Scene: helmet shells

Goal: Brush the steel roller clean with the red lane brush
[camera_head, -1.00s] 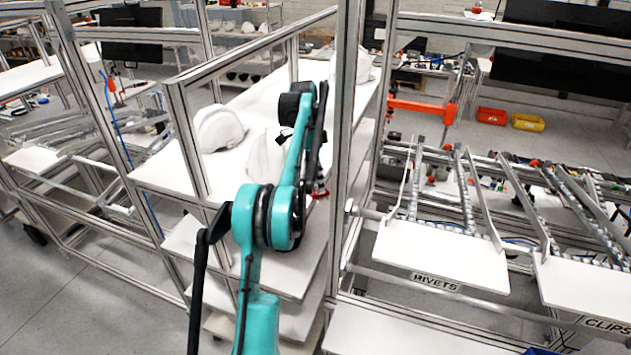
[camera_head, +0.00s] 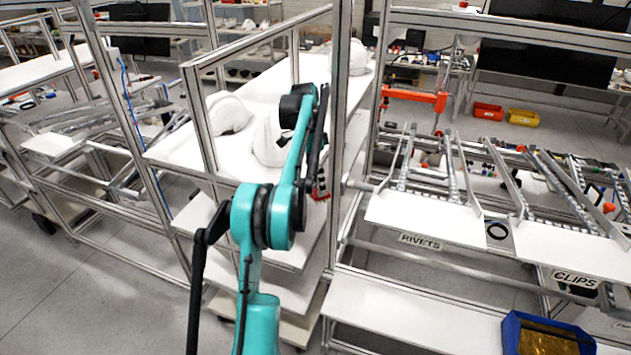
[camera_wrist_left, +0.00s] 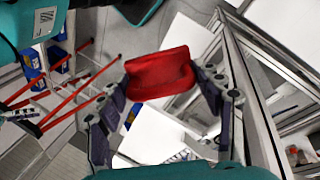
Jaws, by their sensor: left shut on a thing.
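The red lane brush (camera_wrist_left: 160,74) is between the fingers of my left gripper (camera_wrist_left: 163,82), which is shut on it. In the head view, the gripper end (camera_head: 318,186) is partly hidden behind my arm, with a little of the red brush showing near the upright post. It is left of the roller lanes (camera_head: 440,172), in front of the shelf with the helmet shells. Grey roller tracks run behind the RIVETS and CLIPS boards. I cannot tell which part is the steel roller. My right gripper is not in view.
White helmet shells (camera_head: 228,112) sit on the shelf. An aluminium post (camera_head: 340,120) stands close right of my arm. The RIVETS board (camera_head: 425,219) and CLIPS board (camera_head: 575,247) are at the right. A blue bin (camera_head: 548,338) stands at lower right. Floor shows at lower left.

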